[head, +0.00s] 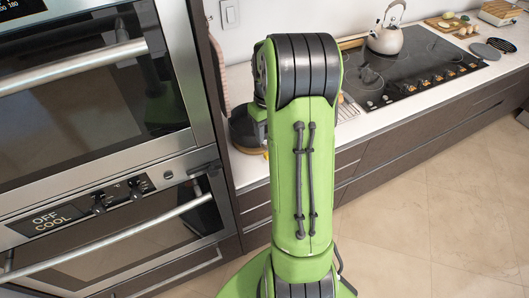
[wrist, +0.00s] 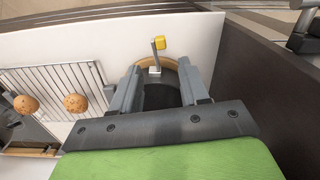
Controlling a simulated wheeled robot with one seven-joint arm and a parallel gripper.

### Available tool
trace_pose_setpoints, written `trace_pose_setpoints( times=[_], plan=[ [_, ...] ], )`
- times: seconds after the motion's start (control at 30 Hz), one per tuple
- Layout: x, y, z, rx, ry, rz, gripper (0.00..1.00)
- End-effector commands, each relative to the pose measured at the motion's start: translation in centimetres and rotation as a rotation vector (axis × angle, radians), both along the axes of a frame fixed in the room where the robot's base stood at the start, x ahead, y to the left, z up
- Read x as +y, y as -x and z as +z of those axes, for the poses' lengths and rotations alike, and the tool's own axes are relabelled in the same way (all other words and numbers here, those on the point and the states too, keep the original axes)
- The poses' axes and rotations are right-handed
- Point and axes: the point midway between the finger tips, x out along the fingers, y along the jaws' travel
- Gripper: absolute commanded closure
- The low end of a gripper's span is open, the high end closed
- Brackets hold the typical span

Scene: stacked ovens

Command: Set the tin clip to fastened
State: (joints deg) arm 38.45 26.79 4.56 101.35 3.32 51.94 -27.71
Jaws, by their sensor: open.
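In the wrist view a dark round tin (wrist: 162,97) sits on a tan round board (wrist: 172,64) on the white counter. Its clip has a pale base at the tin's far edge and a thin grey lever with a yellow tip (wrist: 159,43). The lever sticks out from the tin toward the counter's front edge. My gripper (wrist: 160,68) is open and empty, its two fingers over the tin, on either side of the clip's base; contact cannot be told.
A wire rack (wrist: 60,85) with round baked pieces (wrist: 75,103) lies left of the tin. A dark tall panel (wrist: 270,90) stands close on the right. In the head view stacked ovens (head: 95,110) are left, a kettle (head: 386,40) and cooktop right.

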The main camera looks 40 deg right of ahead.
Motion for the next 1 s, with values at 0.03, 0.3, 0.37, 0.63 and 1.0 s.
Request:
trace_pose_setpoints(
  times=[0.03, 0.3, 0.37, 0.63, 1.0],
  plan=[
    [0.1, 0.1, -1.5, 0.004, -0.004, 0.001, 0.55],
    [0.1, 0.0, -7.5, 0.002, -0.001, 0.000, 0.55],
    [0.1, 0.0, -8.3, 0.001, -0.001, 0.000, 0.55],
    [0.1, 0.0, -9.0, -0.001, 0.001, 0.000, 0.55],
    [0.1, 0.0, -9.0, -0.001, 0.000, 0.001, 1.00]
  ],
)
